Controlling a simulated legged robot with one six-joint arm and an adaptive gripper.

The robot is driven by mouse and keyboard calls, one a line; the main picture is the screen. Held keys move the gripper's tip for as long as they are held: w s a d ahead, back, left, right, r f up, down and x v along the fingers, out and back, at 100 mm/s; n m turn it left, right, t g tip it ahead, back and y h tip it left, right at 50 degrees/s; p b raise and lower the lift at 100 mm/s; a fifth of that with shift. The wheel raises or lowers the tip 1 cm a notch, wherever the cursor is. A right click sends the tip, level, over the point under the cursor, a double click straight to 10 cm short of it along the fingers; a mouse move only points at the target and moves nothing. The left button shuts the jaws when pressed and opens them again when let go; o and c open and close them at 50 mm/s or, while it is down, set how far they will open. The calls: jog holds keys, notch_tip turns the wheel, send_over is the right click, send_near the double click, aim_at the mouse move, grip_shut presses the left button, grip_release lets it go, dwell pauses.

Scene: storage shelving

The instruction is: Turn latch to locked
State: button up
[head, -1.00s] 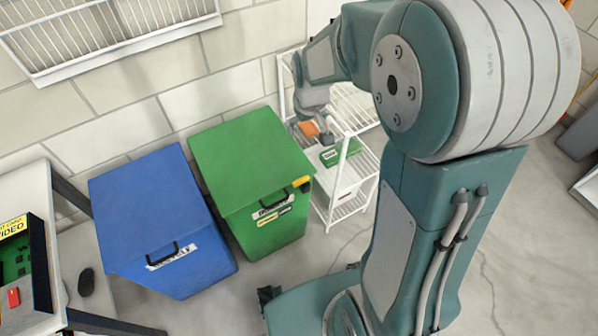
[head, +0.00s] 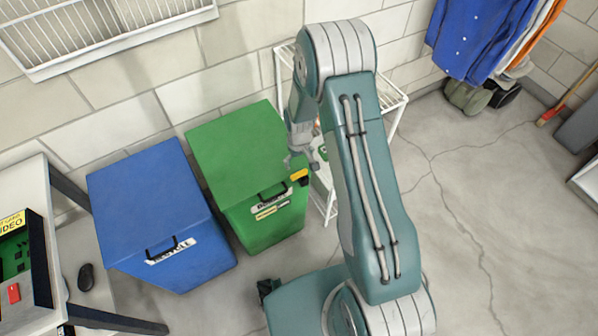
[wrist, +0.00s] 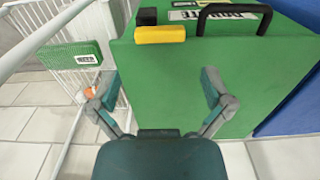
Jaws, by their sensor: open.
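The yellow latch (head: 299,175) sits at the front right corner of the green bin (head: 236,146). In the wrist view the latch (wrist: 160,34) lies lengthwise along the lid edge, beside a small black block (wrist: 147,16). My gripper (head: 304,161) is just above and behind the latch in the head view. In the wrist view my gripper (wrist: 156,82) is open and empty, its fingers spread over the green bin's face, with the latch ahead of them and apart from them.
A black handle (wrist: 235,14) and a white label are next to the latch. A white wire shelf (head: 398,100) stands behind my arm, with a green box (wrist: 70,54) on it. A blue bin (head: 150,205) stands left of the green bin. Open floor lies to the right.

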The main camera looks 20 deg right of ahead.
aim_at(299, 173)
notch_tip(299, 173, down, 7)
dwell(0.3)
jog(key=c, duration=0.8)
